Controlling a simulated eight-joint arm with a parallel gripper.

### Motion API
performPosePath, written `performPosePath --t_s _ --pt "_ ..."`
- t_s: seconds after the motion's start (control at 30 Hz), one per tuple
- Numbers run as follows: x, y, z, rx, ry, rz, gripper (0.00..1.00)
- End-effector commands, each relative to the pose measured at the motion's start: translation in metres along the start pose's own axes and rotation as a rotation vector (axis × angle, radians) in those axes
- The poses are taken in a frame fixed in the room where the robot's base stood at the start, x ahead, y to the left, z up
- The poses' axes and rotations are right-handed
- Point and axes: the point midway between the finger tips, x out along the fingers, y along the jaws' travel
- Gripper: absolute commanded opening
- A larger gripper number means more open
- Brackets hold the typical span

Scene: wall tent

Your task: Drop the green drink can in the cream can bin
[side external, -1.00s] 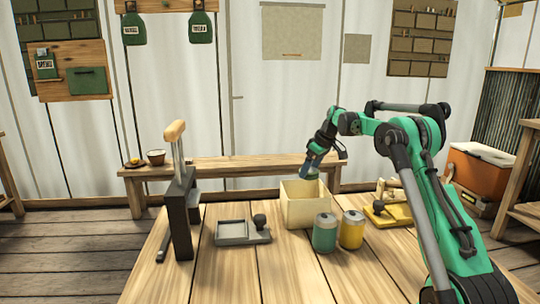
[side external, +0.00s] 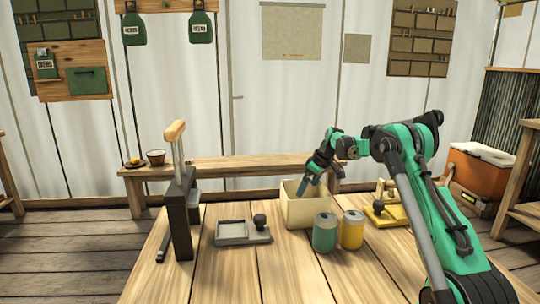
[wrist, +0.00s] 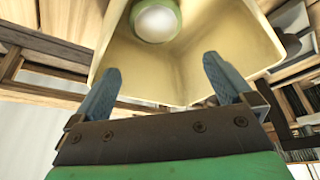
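The cream can bin (side external: 305,213) stands on the wooden table, open at the top. It also fills the upper part of the wrist view (wrist: 190,75). My gripper (side external: 305,189) is at the bin's mouth, pointing down. In the wrist view its two blue fingers (wrist: 162,75) are spread apart with nothing between them. Another green can (side external: 325,234) stands upright on the table in front of the bin.
A yellow can (side external: 351,230) stands right beside the green one on the table. A yellow tool (side external: 385,210) lies to the right of the bin. A grey tray with a black knob (side external: 242,233) and a dark upright press (side external: 180,215) are on the left.

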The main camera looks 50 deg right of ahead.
Motion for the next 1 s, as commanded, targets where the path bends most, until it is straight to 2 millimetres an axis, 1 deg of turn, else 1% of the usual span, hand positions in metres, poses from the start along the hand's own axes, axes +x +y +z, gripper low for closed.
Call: performPosePath --t_s 0.17,0.27,0.4,0.53,0.63,0.83,0.93,0.97,1.0 --pt "-0.002 0.0 0.0 0.0 0.0 0.0 1.0" --pt "-0.013 0.0 0.0 0.001 0.0 0.0 1.0" --pt "-0.035 0.0 0.0 0.001 0.0 0.0 1.0" --pt "-0.051 0.0 0.0 0.0 0.0 0.0 1.0" --pt "-0.056 0.0 0.0 0.0 0.0 0.0 1.0" --pt "-0.057 -0.001 -0.001 -0.001 0.0 0.0 1.0" --pt "-0.06 -0.012 -0.006 -0.003 0.0 0.002 1.0" --pt "-0.062 -0.019 -0.009 -0.004 0.0 0.004 1.0" --pt "-0.065 -0.03 -0.014 -0.005 0.0 0.007 1.0"
